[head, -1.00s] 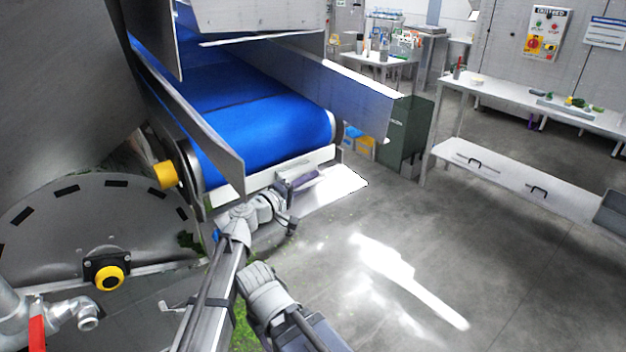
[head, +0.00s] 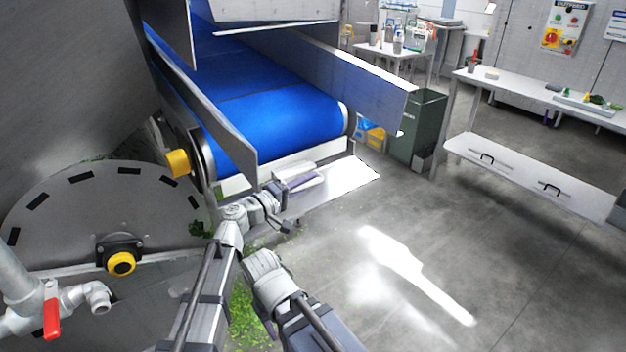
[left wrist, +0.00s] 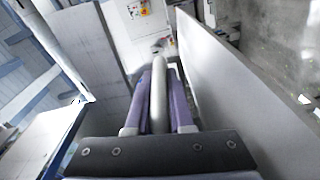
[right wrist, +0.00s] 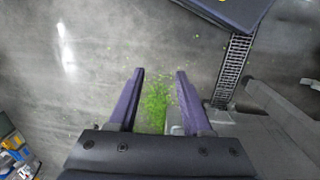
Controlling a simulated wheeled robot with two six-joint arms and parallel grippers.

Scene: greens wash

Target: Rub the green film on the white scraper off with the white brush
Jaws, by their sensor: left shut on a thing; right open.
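My left gripper (head: 298,183) is at the low end of the blue conveyor, just in front of the white scraper (head: 235,183) that runs under the belt's end roller. In the left wrist view its purple fingers (left wrist: 160,88) are shut on a pale, rounded handle, which I take as the white brush (left wrist: 159,95). The bristles are hidden, and I cannot tell whether the brush touches the scraper. I cannot make out green film on the scraper. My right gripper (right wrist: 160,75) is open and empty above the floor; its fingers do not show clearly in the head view.
The blue belt (head: 270,115) runs between metal side guards (head: 335,75). A bright plate (head: 345,182) juts out below it. Green bits (head: 245,312) lie on the floor, also in the right wrist view (right wrist: 157,105). A dark green bin (head: 415,125) stands behind. The floor at right is clear.

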